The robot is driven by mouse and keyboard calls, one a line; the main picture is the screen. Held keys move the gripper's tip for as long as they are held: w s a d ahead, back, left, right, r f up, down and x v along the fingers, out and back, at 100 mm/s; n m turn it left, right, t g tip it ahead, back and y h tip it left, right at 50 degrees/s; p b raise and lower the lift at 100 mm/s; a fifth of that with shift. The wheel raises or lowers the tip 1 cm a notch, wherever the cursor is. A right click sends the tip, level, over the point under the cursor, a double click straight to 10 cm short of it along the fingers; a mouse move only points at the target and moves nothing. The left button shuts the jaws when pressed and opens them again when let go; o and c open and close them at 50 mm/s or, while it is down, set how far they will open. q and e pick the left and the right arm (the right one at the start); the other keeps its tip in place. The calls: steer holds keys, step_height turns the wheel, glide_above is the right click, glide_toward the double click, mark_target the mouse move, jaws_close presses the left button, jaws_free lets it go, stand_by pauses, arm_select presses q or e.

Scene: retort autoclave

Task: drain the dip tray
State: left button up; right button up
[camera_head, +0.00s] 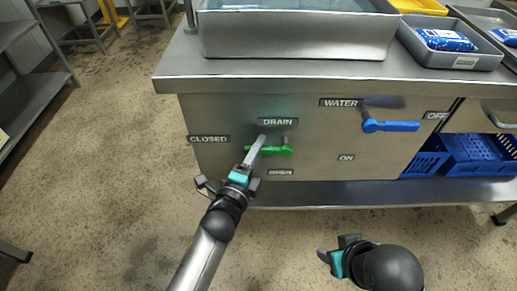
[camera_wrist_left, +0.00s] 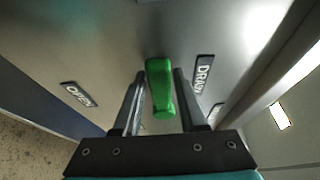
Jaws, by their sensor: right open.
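The dip tray (camera_head: 300,45) is a steel basin on the bench top with liquid in it. Below it, the green drain handle (camera_head: 284,150) lies about level on the steel front panel, pointing left from its pivot toward the CLOSED label (camera_head: 209,139). The OPEN label (camera_head: 280,172) is under it, partly hidden by my gripper. My left gripper (camera_head: 259,146) is at the handle. In the left wrist view its fingers stand on either side of the green handle (camera_wrist_left: 160,90), with narrow gaps showing. My right gripper (camera_head: 330,259) is open and empty, low in front of the bench.
A blue WATER handle (camera_head: 390,126) points right toward the OFF label (camera_head: 436,115). A grey tray (camera_head: 450,60) holding a blue packet stands at the bench's right. Blue crates (camera_head: 480,152) sit on the lower shelf (camera_head: 380,193).

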arm_select(q)
jaws_close()
stand_by(1.0)
